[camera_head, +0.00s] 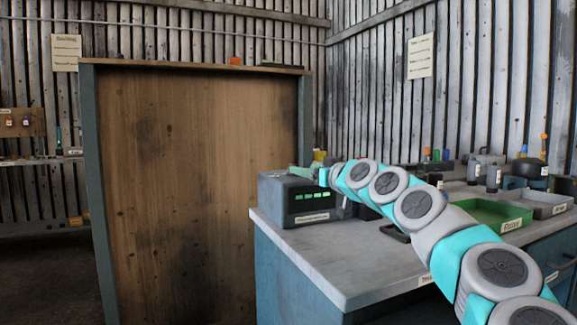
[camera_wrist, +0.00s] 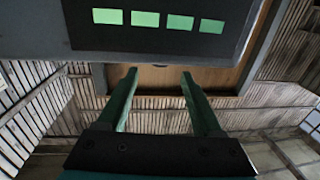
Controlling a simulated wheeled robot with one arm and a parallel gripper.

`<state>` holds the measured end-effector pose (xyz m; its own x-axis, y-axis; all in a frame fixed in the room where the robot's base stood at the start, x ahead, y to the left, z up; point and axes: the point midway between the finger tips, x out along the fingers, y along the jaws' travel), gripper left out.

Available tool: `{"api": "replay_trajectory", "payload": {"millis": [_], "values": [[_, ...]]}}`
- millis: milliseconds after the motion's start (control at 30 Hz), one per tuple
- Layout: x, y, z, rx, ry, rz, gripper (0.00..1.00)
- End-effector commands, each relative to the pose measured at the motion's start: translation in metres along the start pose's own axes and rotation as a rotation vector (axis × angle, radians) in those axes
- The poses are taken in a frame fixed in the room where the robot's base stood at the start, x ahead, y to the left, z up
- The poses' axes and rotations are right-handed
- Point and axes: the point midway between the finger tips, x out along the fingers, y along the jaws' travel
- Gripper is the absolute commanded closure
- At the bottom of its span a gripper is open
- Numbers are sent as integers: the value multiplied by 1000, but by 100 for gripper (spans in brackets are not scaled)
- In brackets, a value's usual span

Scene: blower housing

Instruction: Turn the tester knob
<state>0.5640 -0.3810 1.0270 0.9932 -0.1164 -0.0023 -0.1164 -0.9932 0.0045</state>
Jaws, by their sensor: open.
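The tester is a dark grey box (camera_head: 292,192) with a row of green lit display segments and a white label on its front. It stands on the near left end of the grey workbench (camera_head: 335,262). In the wrist view, its dark display panel (camera_wrist: 205,40) fills the top. My gripper (camera_wrist: 158,76) is open, its two green fingers apart with no object clearly held between them. In the head view, my gripper (camera_head: 302,172) is small and partly hidden at the tester's top back edge. I cannot clearly make out the knob in either view.
My arm reaches across the bench. A green tray (camera_head: 495,216) and a grey tray (camera_head: 545,203) lie at the right, with dark bottles (camera_head: 492,178) behind. A large brown wooden panel (camera_head: 195,190) in a grey frame stands left of the bench.

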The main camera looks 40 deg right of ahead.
Motion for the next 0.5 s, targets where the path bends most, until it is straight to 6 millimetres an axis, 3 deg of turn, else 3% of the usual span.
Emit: {"api": "replay_trajectory", "payload": {"millis": [500], "values": [[61,-1,-3,5,2,-1,33]]}}
